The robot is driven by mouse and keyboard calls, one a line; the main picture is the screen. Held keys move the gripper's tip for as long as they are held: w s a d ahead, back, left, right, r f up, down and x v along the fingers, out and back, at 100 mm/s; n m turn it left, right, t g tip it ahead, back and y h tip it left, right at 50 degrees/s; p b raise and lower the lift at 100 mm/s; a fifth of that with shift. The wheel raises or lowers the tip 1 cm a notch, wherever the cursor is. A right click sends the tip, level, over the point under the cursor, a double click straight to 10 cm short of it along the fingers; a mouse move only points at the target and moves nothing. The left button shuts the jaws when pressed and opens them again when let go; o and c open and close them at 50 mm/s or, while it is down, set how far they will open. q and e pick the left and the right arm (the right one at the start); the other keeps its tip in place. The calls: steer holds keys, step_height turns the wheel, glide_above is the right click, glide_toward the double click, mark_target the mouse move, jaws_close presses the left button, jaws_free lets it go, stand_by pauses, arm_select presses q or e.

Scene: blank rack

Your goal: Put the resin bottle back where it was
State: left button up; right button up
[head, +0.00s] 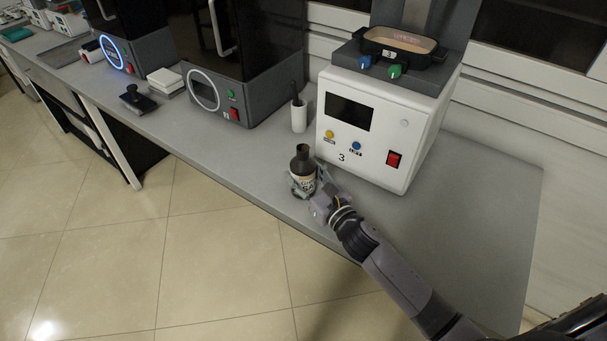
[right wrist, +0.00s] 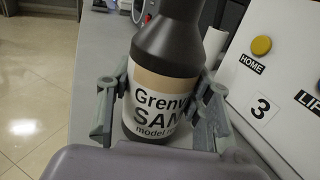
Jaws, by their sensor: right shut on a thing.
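The resin bottle (head: 303,170) is dark with a white and tan label. It stands upright at the front part of the grey bench, left of the white machine marked 3. My right gripper (head: 308,187) is shut on it from the front right. In the right wrist view, the fingers of the right gripper (right wrist: 163,108) press on both sides of the bottle (right wrist: 165,75). The bottle's base is partly hidden, so I cannot tell whether it touches the bench. My left gripper is not in view.
The white machine (head: 370,150) carries a tray (head: 400,45) of resin on top. A white cup (head: 299,117) with a dark tool stands behind the bottle. Dark printers (head: 245,60) stand farther left. The bench (head: 470,200) is clear at the right end.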

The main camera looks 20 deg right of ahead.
steer(key=shift+f, duration=0.15)
steer(key=o, duration=1.4)
steer(key=shift+c, duration=0.2)
steer(key=shift+r, duration=0.3)
steer(key=b+v, duration=0.1)
steer(key=v, duration=1.1)
steer(key=shift+b, duration=0.3)
steer(key=shift+f, duration=0.1)
